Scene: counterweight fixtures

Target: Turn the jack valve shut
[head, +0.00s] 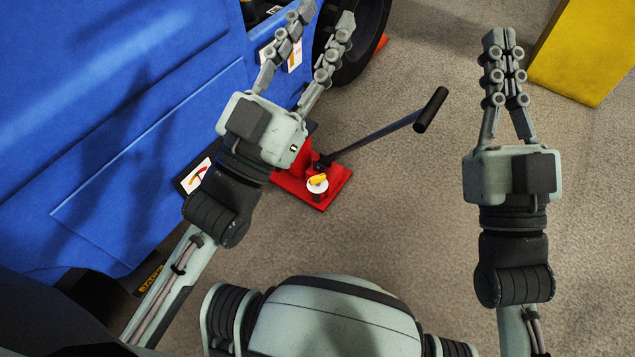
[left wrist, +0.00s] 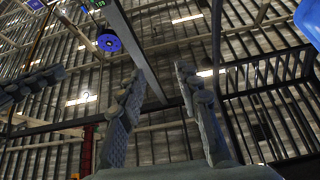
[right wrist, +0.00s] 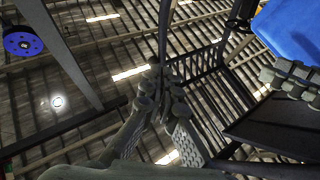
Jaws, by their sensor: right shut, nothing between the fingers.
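A red jack (head: 308,188) stands on the floor beside the blue vehicle. A yellow valve handle (head: 318,180) sits on a white round part at the front of its base. The jack's dark lever (head: 375,134) slants up to the right and ends in a black grip. My left gripper (head: 326,15) is open and empty, raised above and beyond the jack; its body hides part of the jack. The left wrist view shows its parted fingers (left wrist: 155,75). My right gripper (head: 497,38) is shut and empty, to the right of the lever; its fingers meet in the right wrist view (right wrist: 160,75).
The blue vehicle (head: 120,110) fills the left side, with a black tyre (head: 362,45) at the back. A yellow block (head: 588,50) stands at the upper right. The grey floor (head: 420,220) between is clear. Both wrist views face the roof beams.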

